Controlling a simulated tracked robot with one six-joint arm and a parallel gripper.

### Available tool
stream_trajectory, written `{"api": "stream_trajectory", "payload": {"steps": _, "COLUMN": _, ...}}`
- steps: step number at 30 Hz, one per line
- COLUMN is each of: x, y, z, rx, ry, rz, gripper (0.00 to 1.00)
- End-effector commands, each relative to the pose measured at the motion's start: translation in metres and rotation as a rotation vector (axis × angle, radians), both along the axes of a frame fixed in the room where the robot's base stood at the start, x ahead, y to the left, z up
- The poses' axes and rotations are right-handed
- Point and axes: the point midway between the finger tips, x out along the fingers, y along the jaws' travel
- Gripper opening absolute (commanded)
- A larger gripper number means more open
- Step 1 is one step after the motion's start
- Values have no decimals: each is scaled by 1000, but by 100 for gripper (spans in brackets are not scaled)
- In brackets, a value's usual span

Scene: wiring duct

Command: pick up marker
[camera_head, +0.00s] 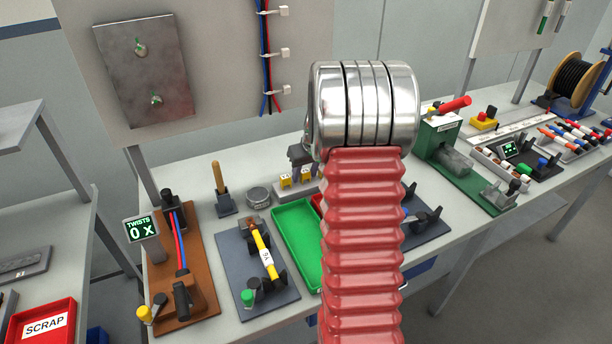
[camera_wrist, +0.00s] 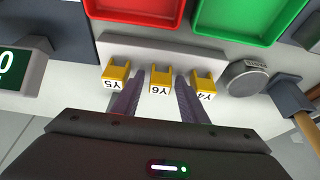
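Three yellow clip-like markers stand in a row on a light grey holder (camera_wrist: 220,62) in the wrist view: Y5 (camera_wrist: 116,76), Y6 (camera_wrist: 160,79) and Y4 (camera_wrist: 203,82). My gripper (camera_wrist: 158,84) is open, with one finger on each side of Y6, in the gaps toward Y5 and Y4. A small gap seems to show between the fingers and Y6; contact is unclear. In the head view, my gripper (camera_head: 300,156) is just above the holder; two yellow markers (camera_head: 285,183) show, and my arm hides part of the row.
A green tray (camera_head: 297,238) and a red tray (camera_wrist: 140,8) lie beside the holder. A round grey tin (camera_head: 258,197) and a wooden-handled tool (camera_head: 219,178) stand close by. A blue-grey fixture (camera_head: 285,285) holds a yellow-sleeved piece. A green machine (camera_head: 440,145) stands right.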

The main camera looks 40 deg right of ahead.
Motion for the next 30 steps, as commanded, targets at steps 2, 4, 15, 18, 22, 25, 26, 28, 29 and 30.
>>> {"api": "stream_trajectory", "payload": {"steps": 2, "x": 0, "y": 0, "z": 0, "rx": 0, "ry": 0, "rz": 0, "gripper": 33}}
{"api": "stream_trajectory", "payload": {"steps": 4, "x": 0, "y": 0, "z": 0, "rx": 0, "ry": 0, "rz": 0, "gripper": 28}}
{"api": "stream_trajectory", "payload": {"steps": 15, "x": 0, "y": 0, "z": 0, "rx": 0, "ry": 0, "rz": 0, "gripper": 3}}
{"api": "stream_trajectory", "payload": {"steps": 18, "x": 0, "y": 0, "z": 0, "rx": 0, "ry": 0, "rz": 0, "gripper": 3}}
{"api": "stream_trajectory", "payload": {"steps": 22, "x": 0, "y": 0, "z": 1, "rx": 0, "ry": 0, "rz": 0, "gripper": 3}}
{"api": "stream_trajectory", "payload": {"steps": 25, "x": 0, "y": -1, "z": 4, "rx": -1, "ry": -1, "rz": 0, "gripper": 3}}
{"api": "stream_trajectory", "payload": {"steps": 26, "x": 0, "y": -1, "z": 7, "rx": -1, "ry": -2, "rz": 0, "gripper": 3}}
{"api": "stream_trajectory", "payload": {"steps": 28, "x": 0, "y": -1, "z": 13, "rx": -3, "ry": -2, "rz": 0, "gripper": 3}}
{"api": "stream_trajectory", "payload": {"steps": 29, "x": 0, "y": -1, "z": 17, "rx": -3, "ry": -2, "rz": 0, "gripper": 3}}
{"api": "stream_trajectory", "payload": {"steps": 30, "x": 0, "y": -1, "z": 23, "rx": -3, "ry": -2, "rz": -1, "gripper": 3}}
